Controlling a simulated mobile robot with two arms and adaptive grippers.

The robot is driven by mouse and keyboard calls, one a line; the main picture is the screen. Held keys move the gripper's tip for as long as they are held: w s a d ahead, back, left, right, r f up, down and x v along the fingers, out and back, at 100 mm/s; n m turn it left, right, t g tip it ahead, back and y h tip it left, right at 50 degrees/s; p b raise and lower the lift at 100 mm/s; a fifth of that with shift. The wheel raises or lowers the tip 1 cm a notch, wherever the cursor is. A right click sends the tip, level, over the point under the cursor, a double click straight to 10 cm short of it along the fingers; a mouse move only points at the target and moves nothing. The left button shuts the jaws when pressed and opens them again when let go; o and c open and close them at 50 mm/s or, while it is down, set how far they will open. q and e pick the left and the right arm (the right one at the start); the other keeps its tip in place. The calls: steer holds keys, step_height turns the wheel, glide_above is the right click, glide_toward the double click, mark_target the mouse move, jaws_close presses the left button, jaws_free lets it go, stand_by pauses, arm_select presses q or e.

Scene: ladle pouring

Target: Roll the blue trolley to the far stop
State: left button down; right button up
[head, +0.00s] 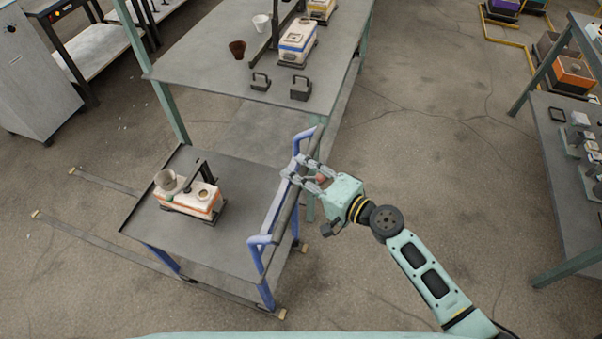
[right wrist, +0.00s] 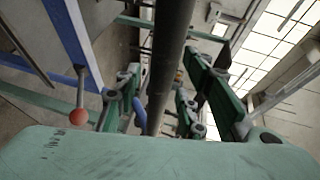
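The blue trolley (head: 265,210) has a grey top, blue legs and a bar handle (head: 287,200) along its right side in the head view. My right gripper (head: 303,175) is at this handle. In the right wrist view the dark handle bar (right wrist: 168,65) runs between the fingers, with a gap visible beside it; the fingers look open around it. Two floor rails (head: 95,243) run under the trolley, with small tan end blocks (head: 36,214) at the left. More tan blocks (head: 283,313) are at the trolley's right feet. My left gripper is not in view.
An orange-white box (head: 192,197) with a grey cup (head: 166,180) stands on the trolley. A grey workbench (head: 210,65) with cups, weights and boxes stands directly behind it. A red ball-ended lever (right wrist: 79,116) shows in the right wrist view.

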jaws_close()
stand_by(0.4)
